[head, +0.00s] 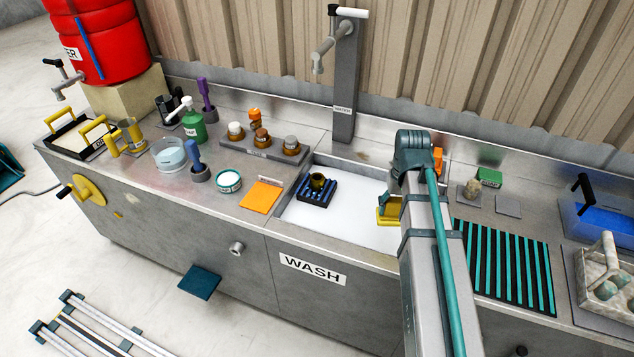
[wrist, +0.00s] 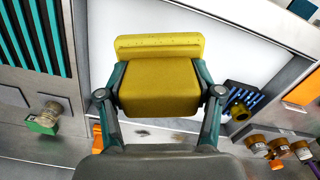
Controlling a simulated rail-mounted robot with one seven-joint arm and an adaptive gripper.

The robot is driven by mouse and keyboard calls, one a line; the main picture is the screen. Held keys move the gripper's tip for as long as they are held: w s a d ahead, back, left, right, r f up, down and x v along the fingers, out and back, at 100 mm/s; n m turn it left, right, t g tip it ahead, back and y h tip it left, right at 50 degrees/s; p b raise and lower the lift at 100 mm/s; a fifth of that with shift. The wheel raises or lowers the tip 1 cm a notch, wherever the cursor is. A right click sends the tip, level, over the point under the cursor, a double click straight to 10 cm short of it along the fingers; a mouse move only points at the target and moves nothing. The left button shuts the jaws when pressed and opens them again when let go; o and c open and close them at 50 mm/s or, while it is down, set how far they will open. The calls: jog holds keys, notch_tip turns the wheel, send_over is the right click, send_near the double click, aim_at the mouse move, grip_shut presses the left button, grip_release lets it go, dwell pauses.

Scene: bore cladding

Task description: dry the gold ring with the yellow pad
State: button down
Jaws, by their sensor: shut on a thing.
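My gripper (wrist: 159,80) is shut on the yellow pad (wrist: 160,47), a block with a wider yellow strip along its far edge. In the head view the pad (head: 388,213) shows at the right of the white-floored wash basin, partly hidden by my arm. The gold ring (head: 317,181), dark gold and hollow, rests on a small black and blue ribbed rack (head: 318,194) in the basin. The ring also shows in the wrist view (wrist: 239,111), to the right of my gripper. The pad is apart from the ring.
A grey tap column (head: 345,90) stands behind the basin (head: 292,212). An orange cloth (head: 262,196) and several capped jars (head: 262,138) are to its left. A black and teal ribbed mat (head: 505,262) is to its right. The basin floor between pad and ring looks clear.

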jog(key=w+d+r+p, duration=0.1)
jog(key=d, duration=0.6)
jog(key=w+d+r+p, duration=0.1)
jog(key=w+d+p, duration=0.1)
jog(key=d, duration=0.5)
jog(key=shift+w+d+r, duration=0.2)
jog(key=shift+w+r, duration=0.1)
jog(key=shift+r, duration=0.1)
